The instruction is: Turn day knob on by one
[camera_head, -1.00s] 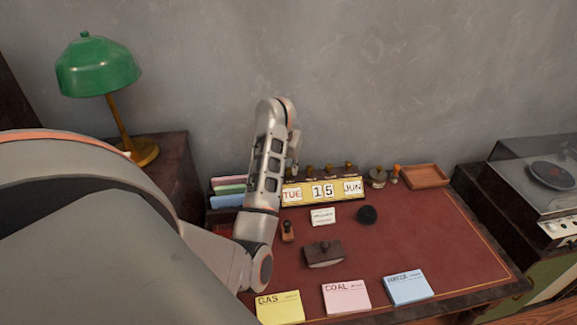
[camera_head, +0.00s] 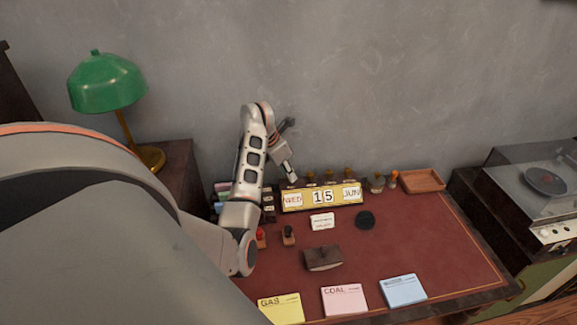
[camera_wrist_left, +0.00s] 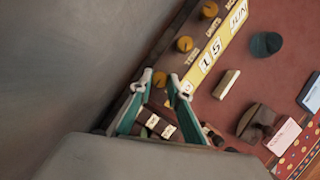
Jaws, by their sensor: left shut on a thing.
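The yellow-fronted desk calendar (camera_head: 333,205) stands at the back of the desk and reads WED 15 JUN. It also shows tilted in the left wrist view (camera_wrist_left: 216,46). A row of brass knobs lies along its top. My left gripper (camera_head: 291,179) reaches down to the left end of this row. In the left wrist view its two fingertips (camera_wrist_left: 160,79) are shut on the day knob (camera_wrist_left: 160,80), partly hidden between them. The tens knob (camera_wrist_left: 184,43) and units knob (camera_wrist_left: 209,10) are free. My right gripper is out of view.
Stamps (camera_head: 288,235), a dark blotter (camera_head: 323,258), a white card (camera_head: 322,221) and a round black object (camera_head: 365,219) lie before the calendar. A wooden tray (camera_head: 423,181) is at right. A green lamp (camera_head: 107,82) stands left. The wall is close behind.

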